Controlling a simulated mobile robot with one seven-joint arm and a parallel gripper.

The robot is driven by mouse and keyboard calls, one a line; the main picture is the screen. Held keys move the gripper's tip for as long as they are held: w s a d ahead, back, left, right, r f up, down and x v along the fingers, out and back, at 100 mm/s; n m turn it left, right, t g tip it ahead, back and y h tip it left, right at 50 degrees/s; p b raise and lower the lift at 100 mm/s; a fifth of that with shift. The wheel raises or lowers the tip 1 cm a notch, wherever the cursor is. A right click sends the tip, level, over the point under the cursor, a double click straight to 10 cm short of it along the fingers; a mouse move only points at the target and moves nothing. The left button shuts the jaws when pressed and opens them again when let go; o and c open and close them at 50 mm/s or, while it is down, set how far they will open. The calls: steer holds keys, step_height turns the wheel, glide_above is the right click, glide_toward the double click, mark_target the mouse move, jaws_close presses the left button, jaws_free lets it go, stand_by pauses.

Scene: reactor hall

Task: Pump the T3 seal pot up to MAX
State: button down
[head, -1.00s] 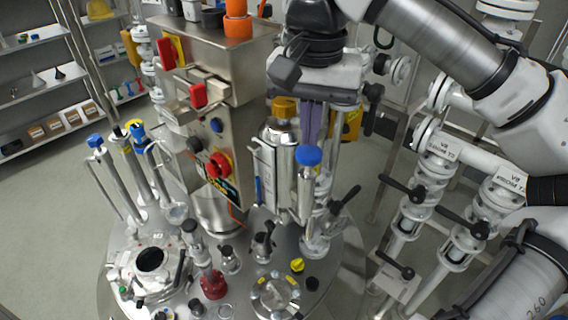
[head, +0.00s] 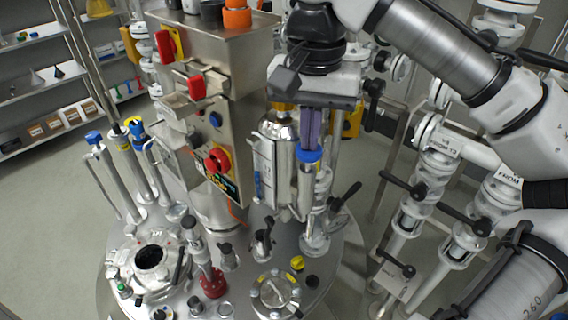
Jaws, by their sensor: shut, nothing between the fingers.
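The seal pot (head: 283,132) is a shiny steel vessel at the middle of the head view, with a narrow upright level gauge (head: 264,168) on its left side. I cannot read its level or any MAX mark. Just right of it stands a slim steel hand pump (head: 304,190) with a blue knob (head: 309,156) on top. My gripper (head: 311,143) points down with its purple fingers together, directly over the blue knob. The fingertips overlap the knob's top in the view, and I cannot tell whether they touch it. Nothing shows held between the fingers.
A steel control box (head: 215,100) with red switches stands close on the left. Blue-topped tubes (head: 104,165) rise at the far left of the round steel lid (head: 340,255). Valves with black levers (head: 400,215) and white pipes stand on the right. Open floor lies at left.

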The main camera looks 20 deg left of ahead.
steer(key=shift+f+b, duration=0.35)
steer(key=shift+f, duration=0.4)
steer(key=shift+r, duration=0.15)
steer(key=shift+r+p, duration=0.95)
steer(key=shift+p, duration=0.2)
steer(key=shift+r, duration=0.85)
steer(key=shift+f, duration=0.1)
